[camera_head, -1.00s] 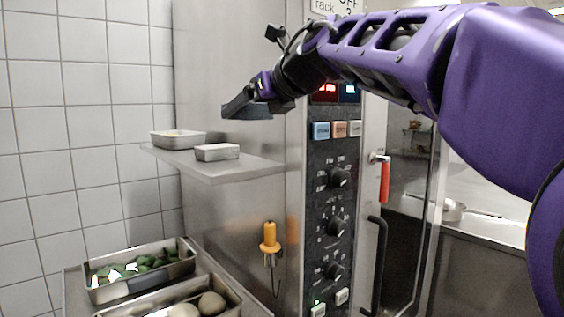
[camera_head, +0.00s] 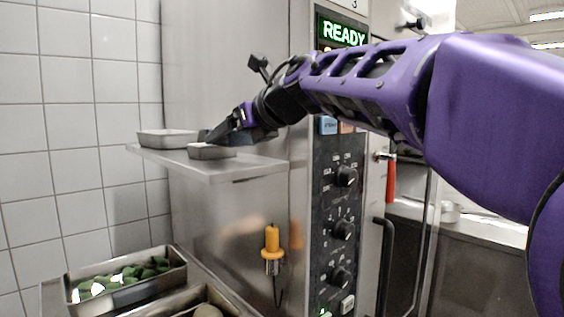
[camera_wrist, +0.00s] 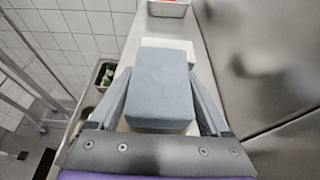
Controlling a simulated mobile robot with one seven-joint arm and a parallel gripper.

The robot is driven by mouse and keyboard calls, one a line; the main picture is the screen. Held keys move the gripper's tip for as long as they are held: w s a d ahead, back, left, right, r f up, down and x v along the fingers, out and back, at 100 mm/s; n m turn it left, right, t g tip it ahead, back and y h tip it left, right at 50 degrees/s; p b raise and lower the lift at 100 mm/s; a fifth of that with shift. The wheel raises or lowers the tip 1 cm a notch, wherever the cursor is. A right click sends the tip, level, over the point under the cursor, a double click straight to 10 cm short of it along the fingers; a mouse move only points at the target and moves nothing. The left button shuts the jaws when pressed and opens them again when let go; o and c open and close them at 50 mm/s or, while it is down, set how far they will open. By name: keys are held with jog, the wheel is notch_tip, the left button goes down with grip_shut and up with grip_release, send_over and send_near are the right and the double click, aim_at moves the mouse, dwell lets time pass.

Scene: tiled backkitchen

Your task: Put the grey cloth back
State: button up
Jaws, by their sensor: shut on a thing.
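My gripper (camera_head: 232,132) is low over the steel wall shelf (camera_head: 225,173), just behind and above a small shallow container (camera_head: 212,151). In the wrist view my gripper (camera_wrist: 162,90) is shut on the grey cloth (camera_wrist: 160,82), a neat blue-grey folded block with one finger on each side. The cloth's underside is hidden, so I cannot tell whether it touches the shelf. In the head view the cloth is mostly hidden by the dark fingers.
A steel tray (camera_head: 165,136) stands at the shelf's left end. A yellow-handled probe (camera_head: 271,240) hangs below the shelf. Trays with green food (camera_head: 125,300) stand lower left. The oven panel (camera_head: 340,210) and red door handle (camera_head: 391,180) are at the right. Tiled wall stands left.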

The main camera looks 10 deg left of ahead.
jog(key=shift+f+b, duration=0.75)
jog(key=shift+f, duration=1)
jog(key=shift+f, duration=0.1)
jog(key=shift+f, duration=0.15)
jog(key=o, duration=1.5)
